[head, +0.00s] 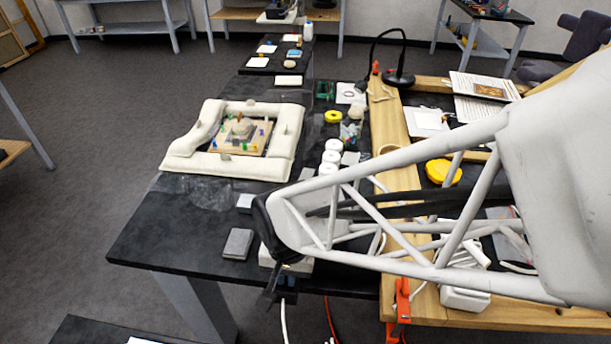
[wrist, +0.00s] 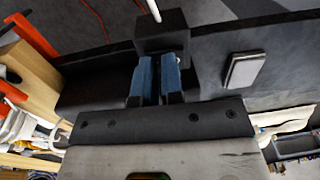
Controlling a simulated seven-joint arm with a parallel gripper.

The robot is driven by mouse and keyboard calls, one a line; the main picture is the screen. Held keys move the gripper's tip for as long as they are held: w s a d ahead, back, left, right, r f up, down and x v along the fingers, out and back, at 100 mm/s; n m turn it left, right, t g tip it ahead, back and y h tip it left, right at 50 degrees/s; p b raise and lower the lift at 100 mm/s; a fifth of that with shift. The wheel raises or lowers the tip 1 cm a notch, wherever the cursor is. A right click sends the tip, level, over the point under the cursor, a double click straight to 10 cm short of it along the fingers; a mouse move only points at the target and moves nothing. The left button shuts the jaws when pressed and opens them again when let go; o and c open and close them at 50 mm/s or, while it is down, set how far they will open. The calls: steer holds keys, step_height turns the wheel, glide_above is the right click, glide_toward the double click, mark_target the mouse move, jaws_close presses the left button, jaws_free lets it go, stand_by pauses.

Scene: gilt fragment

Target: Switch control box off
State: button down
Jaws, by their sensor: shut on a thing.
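A black block (wrist: 162,28) with a white cable leaving it lies at the fingertips in the wrist view; it appears to be the control box, but no switch or label shows. My gripper (wrist: 158,72), with blue finger pads, is closed to a narrow gap with its tips against this block. What lies between the pads is mostly hidden. In the head view my gripper (head: 290,283) is low at the table's front edge, largely hidden by my arm. A white cable (head: 284,320) hangs below it there.
A grey block (head: 238,244) lies left of my gripper on the black table (head: 165,235); it also shows in the wrist view (wrist: 244,70). An orange clamp (head: 402,305) grips the wooden table edge to the right. White sandbag-like rolls (head: 215,165) surround a small board (head: 240,138) farther back.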

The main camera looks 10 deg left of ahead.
steer(key=shift+s+d+f, duration=0.15)
steer(key=shift+s+f, duration=0.05)
step_height(320, 180, up, 14)
steer(key=shift+w+d+r, duration=0.2)
steer(key=shift+d, duration=0.1)
stand_by(0.3)
steer(key=shift+a+r+y, duration=0.1)
steer(key=shift+y, duration=0.4)
stand_by(0.3)
stand_by(0.5)
steer(key=f, duration=0.4)
steer(key=a+f, duration=0.1)
steer(key=f, duration=0.4)
steer(key=a+f, duration=0.1)
steer(key=f, duration=0.4)
